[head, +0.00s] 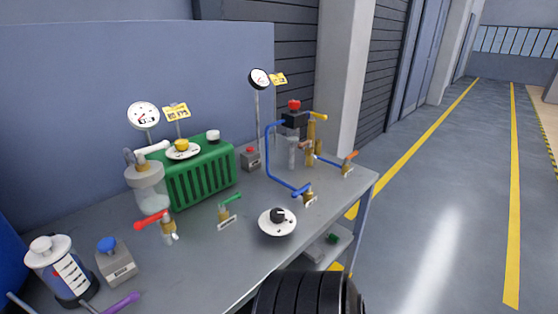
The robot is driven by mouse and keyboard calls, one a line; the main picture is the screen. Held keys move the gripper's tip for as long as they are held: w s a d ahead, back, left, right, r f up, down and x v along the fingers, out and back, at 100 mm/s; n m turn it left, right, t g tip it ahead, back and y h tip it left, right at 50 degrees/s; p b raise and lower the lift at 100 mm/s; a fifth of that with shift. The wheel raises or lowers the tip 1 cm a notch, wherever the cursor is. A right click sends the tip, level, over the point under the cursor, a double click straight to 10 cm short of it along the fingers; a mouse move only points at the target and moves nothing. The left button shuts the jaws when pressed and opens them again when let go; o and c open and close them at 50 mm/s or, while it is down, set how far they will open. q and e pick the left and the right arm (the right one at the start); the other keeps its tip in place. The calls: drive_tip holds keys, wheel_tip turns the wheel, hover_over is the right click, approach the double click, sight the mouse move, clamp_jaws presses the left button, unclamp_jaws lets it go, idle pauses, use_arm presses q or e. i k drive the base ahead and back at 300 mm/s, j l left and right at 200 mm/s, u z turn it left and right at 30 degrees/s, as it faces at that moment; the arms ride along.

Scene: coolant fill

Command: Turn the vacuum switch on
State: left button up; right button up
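I cannot read a label that marks the vacuum switch. A small grey box with a red top (250,158) stands on the bench behind the green ribbed unit's right end. A white round dial with a black knob (278,218) lies near the bench's front edge. A grey box with a blue knob (115,260) stands at the front left. A black pump-like block with a red cap (294,117) stands at the back right. Neither of my grippers is in view.
The grey bench (200,275) holds a green ribbed unit (200,175), a clear jar (147,188), a red-handled valve (163,223), a green-handled valve (228,211), a blue pipe (268,155) and two gauges on stems. Open floor lies right.

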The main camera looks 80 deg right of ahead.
sight(277, 215)
drive_tip(key=z, duration=2.35)
